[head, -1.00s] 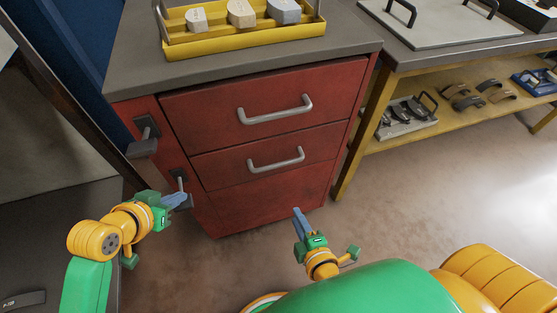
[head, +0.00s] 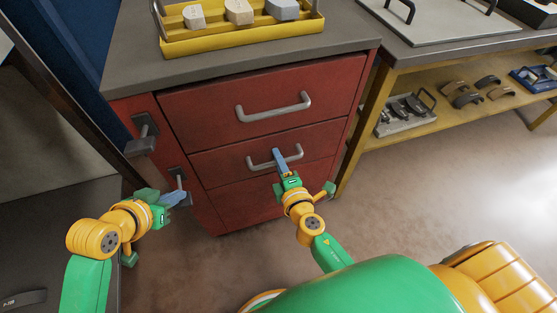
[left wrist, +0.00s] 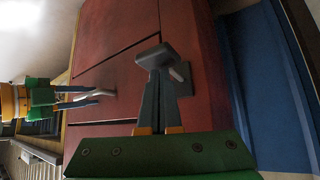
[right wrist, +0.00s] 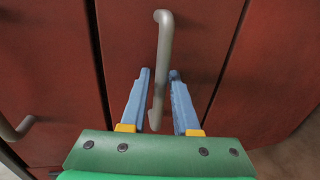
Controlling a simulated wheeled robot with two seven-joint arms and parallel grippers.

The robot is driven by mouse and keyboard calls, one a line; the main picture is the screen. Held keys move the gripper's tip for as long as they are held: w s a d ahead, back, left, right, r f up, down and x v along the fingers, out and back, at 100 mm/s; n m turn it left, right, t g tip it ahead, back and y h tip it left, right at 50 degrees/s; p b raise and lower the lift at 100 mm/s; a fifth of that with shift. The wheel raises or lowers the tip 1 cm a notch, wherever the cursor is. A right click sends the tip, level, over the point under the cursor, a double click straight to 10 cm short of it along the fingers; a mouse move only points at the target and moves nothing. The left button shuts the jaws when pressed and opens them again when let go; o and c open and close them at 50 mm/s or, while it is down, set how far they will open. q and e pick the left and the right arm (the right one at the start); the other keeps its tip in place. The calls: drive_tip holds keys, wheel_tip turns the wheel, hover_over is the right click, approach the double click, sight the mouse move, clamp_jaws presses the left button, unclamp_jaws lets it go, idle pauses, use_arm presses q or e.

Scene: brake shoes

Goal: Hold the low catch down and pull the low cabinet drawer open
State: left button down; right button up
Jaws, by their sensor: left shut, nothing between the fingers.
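The low drawer (head: 225,166) of the red cabinet looks closed, its front in line with the one above. Its grey bar handle (head: 262,165) also shows in the right wrist view (right wrist: 162,50). My right gripper (head: 279,154) is open there, one blue finger on each side of the bar. The low catch (head: 179,179) is at the cabinet's left edge, partly hidden by my left gripper (head: 184,197). In the left wrist view its dark pad (left wrist: 155,56) is right at the tips of my shut, empty left fingers; I cannot tell how firmly they press.
The upper drawer handle (head: 275,108) and upper catch (head: 143,134) are above. A yellow tray (head: 240,38) with several blocks stands on the cabinet top. A workbench with a yellow shelf (head: 440,122) is at the right. The floor before the cabinet is clear except for my arms.

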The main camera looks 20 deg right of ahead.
clamp_jaws()
drive_tip(key=shift+s, duration=0.1)
idle(1.2)
